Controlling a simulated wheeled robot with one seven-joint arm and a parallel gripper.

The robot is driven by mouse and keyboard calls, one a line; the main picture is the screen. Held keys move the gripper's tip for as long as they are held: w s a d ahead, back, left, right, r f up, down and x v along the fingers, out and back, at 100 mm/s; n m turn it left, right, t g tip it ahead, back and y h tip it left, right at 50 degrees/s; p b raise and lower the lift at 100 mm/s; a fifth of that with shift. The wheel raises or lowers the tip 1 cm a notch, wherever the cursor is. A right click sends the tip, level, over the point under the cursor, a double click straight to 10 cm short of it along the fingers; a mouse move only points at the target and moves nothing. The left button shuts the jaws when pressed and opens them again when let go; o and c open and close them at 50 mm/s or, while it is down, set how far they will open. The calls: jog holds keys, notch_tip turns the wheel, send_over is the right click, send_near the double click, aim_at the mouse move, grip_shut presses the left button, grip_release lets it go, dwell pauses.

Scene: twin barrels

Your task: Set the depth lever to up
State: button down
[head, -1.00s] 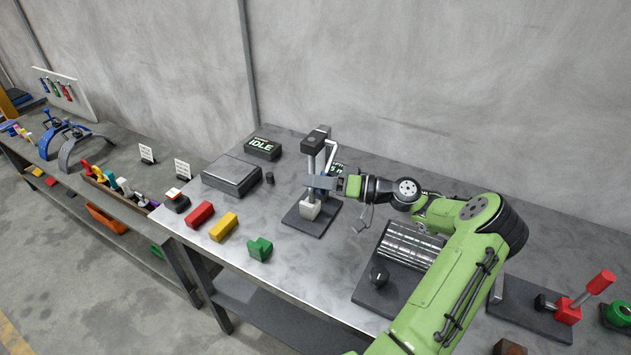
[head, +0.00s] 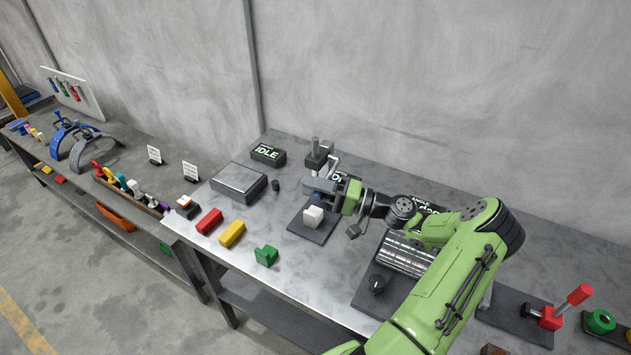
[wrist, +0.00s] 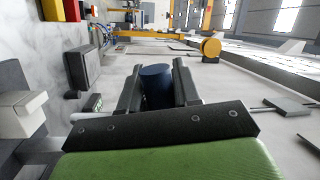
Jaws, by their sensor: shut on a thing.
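A small press-like stand on a dark base (head: 303,230) is on the workbench. It has a grey post, a dark head block (head: 318,157), a pale bent bar (head: 333,163) and a white block (head: 313,215) low at the front. My gripper (head: 314,187) is at the stand, just above the white block. In the wrist view its two fingers are shut on a dark blue cylinder (wrist: 157,88). I cannot tell for sure that this cylinder is the depth lever's grip. The fingers hide most of it in the head view.
A display reading IDLE (head: 268,154) and a grey box (head: 239,182) stand left of the stand. Red (head: 209,221), yellow (head: 232,233) and green (head: 266,256) blocks lie along the front edge. A panel with a black knob (head: 377,283) is to the right.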

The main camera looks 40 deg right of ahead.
jog(key=shift+a+r+m+t+h+p, duration=0.1)
jog(key=shift+r+m+t+h+p, duration=0.35)
jog(key=shift+r+m+p, duration=1.1)
jog(key=shift+f+m, duration=0.2)
jog(key=shift+m, duration=0.05)
jog(key=c, duration=0.9)
grip_release()
jog(key=v, duration=0.5)
jog(key=b+v, duration=0.1)
jog(key=v, duration=0.4)
jog(key=b+v, duration=0.1)
jog(key=v, duration=0.5)
jog(key=shift+w+f, duration=0.1)
jog(key=shift+f, duration=0.2)
